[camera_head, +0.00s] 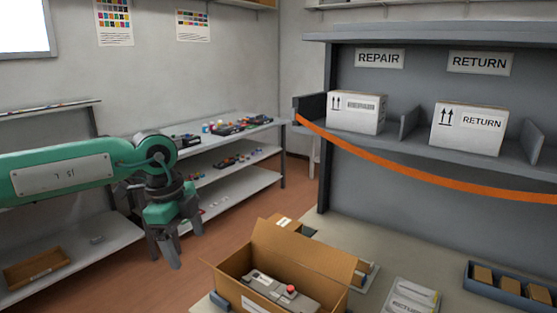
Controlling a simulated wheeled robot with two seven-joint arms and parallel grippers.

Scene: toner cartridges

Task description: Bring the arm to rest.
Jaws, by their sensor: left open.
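My left arm comes in from the left, green with a grey wrist. My left gripper (183,246) hangs pointing down with its fingers apart and nothing between them. It is in the air, left of and apart from the open cardboard box (232,291). A grey toner cartridge (268,283) with a red round part lies inside that box, its lower part cut off by the picture edge. My right gripper does not show.
White boxes stand on the shelf under REPAIR (355,113) and RETURN (468,128). An orange strap (400,166) hangs across the shelf front. A blue tray (478,287) of small boxes and a RETURN label stack (411,298) lie on the table. Racks stand behind my arm.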

